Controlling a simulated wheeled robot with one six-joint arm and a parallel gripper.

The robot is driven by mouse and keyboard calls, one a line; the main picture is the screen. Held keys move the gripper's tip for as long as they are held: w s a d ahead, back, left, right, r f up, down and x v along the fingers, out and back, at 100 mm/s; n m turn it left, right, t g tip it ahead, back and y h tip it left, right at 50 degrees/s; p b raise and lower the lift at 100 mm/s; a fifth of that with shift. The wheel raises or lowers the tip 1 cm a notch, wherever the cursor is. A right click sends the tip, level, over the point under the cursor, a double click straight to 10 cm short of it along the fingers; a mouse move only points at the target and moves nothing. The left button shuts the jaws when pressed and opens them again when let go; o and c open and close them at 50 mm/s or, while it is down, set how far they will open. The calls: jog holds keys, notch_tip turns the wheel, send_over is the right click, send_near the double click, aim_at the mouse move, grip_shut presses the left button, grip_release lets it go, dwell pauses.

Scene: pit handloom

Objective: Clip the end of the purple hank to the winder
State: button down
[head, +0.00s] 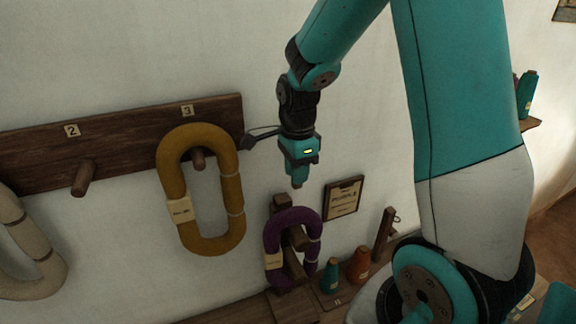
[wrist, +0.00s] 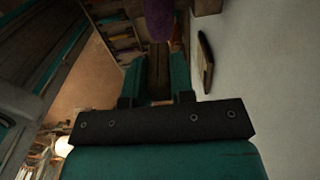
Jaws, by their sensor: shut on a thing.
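The purple hank (head: 270,245) hangs in a loop on a small wooden stand (head: 281,201), likely the winder, below the wall rack. A pale tag shows on the hank's lower left. In the wrist view, the purple hank (wrist: 159,20) shows beyond my gripper (wrist: 158,72), at the top edge. A brown wooden part shows between the fingers. The clip cannot be made out.
A mustard hank (head: 170,185) hangs on peg 3, left of my gripper, and a cream hank (head: 45,270) at the far left. Teal and orange spools (head: 330,275) stand right of the purple hank.

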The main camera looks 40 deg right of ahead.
aim_at(295, 188)
jog(key=shift+a+f+b, duration=0.25)
jog(key=shift+f+b, duration=0.55)
jog(key=shift+f, duration=0.2)
jog(key=shift+f+b, duration=1.35)
jog(key=shift+f, duration=0.25)
jog(key=shift+r, duration=0.1)
notch_tip(295, 188, up, 5)
jog(key=p, duration=0.4)
jog(key=shift+p, duration=0.3)
jog(key=shift+s, duration=0.1)
